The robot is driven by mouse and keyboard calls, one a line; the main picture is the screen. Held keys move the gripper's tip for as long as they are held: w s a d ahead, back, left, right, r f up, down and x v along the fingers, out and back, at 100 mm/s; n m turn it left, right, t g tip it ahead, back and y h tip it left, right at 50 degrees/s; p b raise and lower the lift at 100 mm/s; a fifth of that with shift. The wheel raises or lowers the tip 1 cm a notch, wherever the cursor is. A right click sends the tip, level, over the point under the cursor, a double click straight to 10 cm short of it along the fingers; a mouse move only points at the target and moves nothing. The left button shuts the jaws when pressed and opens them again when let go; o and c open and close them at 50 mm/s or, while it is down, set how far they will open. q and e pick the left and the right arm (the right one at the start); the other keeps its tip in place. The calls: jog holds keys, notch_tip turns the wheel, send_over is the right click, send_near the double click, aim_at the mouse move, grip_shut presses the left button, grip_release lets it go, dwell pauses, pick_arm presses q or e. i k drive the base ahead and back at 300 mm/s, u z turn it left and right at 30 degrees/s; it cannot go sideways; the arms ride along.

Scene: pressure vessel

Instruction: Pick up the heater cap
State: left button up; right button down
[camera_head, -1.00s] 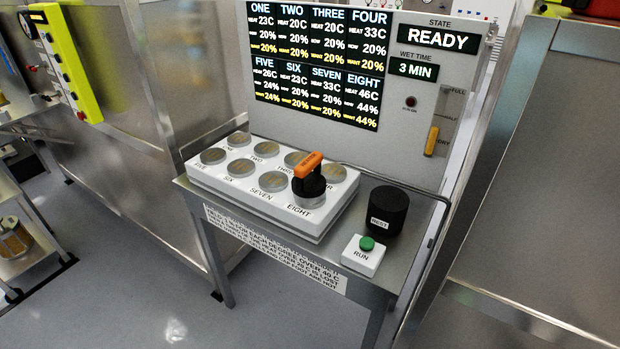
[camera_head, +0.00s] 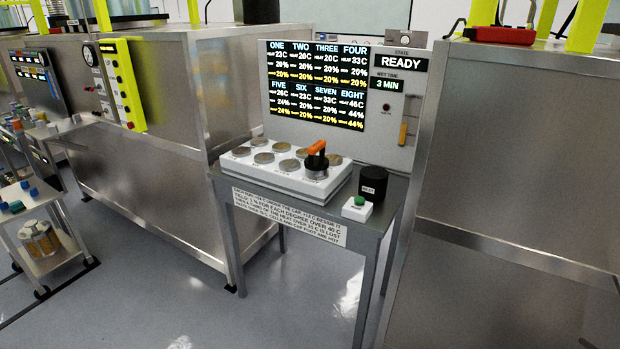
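The heater cap appears to be the black piece with an orange handle (camera_head: 316,158). It stands upright on the white block of round metal wells, over the well at the right front, marked EIGHT in the earlier frame. The white block (camera_head: 277,177) rests on a small steel table (camera_head: 345,210). A black cylinder with a label (camera_head: 373,183), reading like REST, stands to the right of the block. Neither of my grippers is in view.
A white box with a green RUN button (camera_head: 358,207) sits at the table's front right. A panel of readings (camera_head: 317,85) stands behind and reads READY. Large steel cabinets (camera_head: 530,150) flank the table. The floor in front (camera_head: 290,290) is clear.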

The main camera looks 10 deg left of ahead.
aim_at(315, 165)
jog(key=z, duration=0.55)
jog(key=i, duration=0.45)
jog(key=z, duration=0.3)
